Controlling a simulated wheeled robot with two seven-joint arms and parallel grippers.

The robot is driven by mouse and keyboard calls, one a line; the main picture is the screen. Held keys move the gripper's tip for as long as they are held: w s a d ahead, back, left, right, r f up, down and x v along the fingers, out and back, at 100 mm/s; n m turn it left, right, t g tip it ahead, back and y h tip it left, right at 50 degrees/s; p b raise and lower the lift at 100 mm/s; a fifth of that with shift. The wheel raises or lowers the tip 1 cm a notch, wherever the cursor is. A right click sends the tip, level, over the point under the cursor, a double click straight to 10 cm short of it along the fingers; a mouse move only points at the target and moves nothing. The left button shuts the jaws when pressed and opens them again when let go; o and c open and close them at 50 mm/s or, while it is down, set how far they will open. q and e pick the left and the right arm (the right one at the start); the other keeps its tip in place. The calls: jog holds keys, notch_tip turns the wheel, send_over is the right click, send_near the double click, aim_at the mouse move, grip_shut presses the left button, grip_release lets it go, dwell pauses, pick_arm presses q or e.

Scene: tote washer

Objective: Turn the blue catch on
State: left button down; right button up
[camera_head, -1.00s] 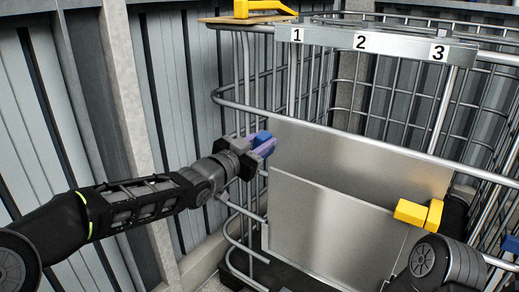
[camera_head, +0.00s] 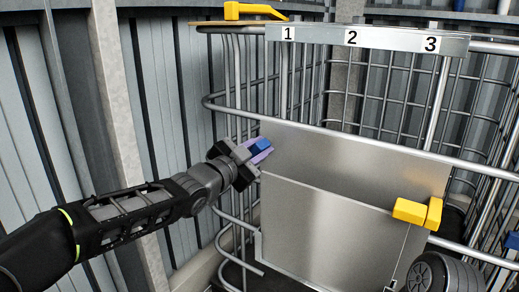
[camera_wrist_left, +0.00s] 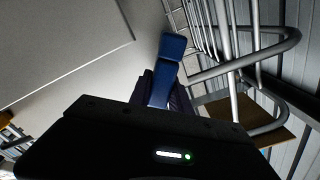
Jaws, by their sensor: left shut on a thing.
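The blue catch (camera_head: 262,145) sits at the upper left corner of the grey metal panel (camera_head: 345,160). My left gripper (camera_head: 254,154) is shut on the catch, and its fingers hide part of it. In the left wrist view the blue catch (camera_wrist_left: 172,48) stands out from between the dark fingers. The fingertips cover its lower part.
A yellow catch (camera_head: 418,212) is on the right of the panels. A yellow handle (camera_head: 252,10) lies at the top left. A label bar (camera_head: 368,40) reads 1, 2, 3. Cage tubes (camera_head: 225,104) run close beside my left gripper.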

pick_arm(q)
jog(key=c, duration=1.2)
grip_release()
jog(key=p+v, duration=0.1)
jog(key=v, duration=0.6)
jog(key=shift+r, duration=0.1)
jog(key=shift+s+a, duration=0.25)
jog(key=shift+s, duration=0.05)
jog(key=shift+c, duration=0.5)
